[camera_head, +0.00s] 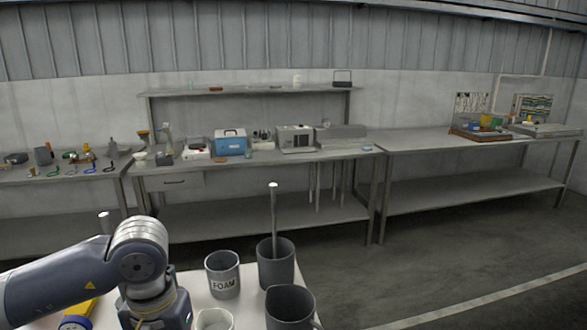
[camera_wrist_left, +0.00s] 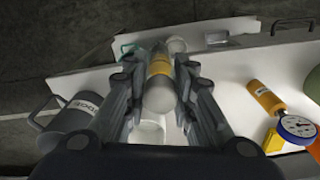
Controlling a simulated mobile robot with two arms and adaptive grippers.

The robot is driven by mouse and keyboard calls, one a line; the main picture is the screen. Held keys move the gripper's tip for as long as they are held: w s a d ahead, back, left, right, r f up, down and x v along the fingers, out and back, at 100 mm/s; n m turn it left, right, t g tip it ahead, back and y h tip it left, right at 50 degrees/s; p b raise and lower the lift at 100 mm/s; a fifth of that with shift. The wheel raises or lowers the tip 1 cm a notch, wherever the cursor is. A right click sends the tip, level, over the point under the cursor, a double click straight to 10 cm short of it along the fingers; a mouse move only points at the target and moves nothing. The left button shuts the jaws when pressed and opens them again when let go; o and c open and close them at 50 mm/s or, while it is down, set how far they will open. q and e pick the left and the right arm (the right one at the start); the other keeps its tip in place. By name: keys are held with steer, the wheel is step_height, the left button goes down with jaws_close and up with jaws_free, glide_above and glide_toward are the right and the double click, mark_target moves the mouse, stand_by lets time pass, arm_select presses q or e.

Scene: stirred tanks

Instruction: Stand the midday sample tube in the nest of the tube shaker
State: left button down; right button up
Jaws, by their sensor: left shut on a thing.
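My left gripper (camera_wrist_left: 160,72) is shut on a tube (camera_wrist_left: 158,96) with a pale rounded end and a yellow-orange band, seen between the two dark fingers in the left wrist view. I cannot read a mark on it that says midday. In the head view my left arm comes in at the lower left, and its gripper is largely hidden at the bottom edge. The tube does not show there. I cannot tell for sure which bench device is the tube shaker; a small white device (camera_head: 196,150) stands on the middle bench. My right gripper is not in view.
On the white near table stand a grey FOAM cup (camera_head: 222,278), a dark jug (camera_head: 275,268) with a tall rod, another dark jug (camera_head: 290,308) and a white cup (camera_head: 214,320). A blue box (camera_head: 230,143) and a grey device (camera_head: 295,139) stand on the middle bench (camera_head: 250,158).

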arm_select(q)
steer(key=shift+s+a+f, duration=0.1)
steer(key=shift+s+f, duration=0.1)
steer(key=shift+s, duration=0.2)
step_height(320, 180, down, 5)
steer(key=b, duration=0.5)
steer(key=shift+w+f, duration=0.1)
steer(key=shift+f+b, duration=0.45)
steer(key=shift+f, duration=0.05)
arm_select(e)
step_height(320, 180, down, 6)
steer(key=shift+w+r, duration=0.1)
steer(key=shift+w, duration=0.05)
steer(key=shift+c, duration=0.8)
arm_select(q)
steer(key=s+f, duration=0.4)
steer(key=shift+f, duration=0.4)
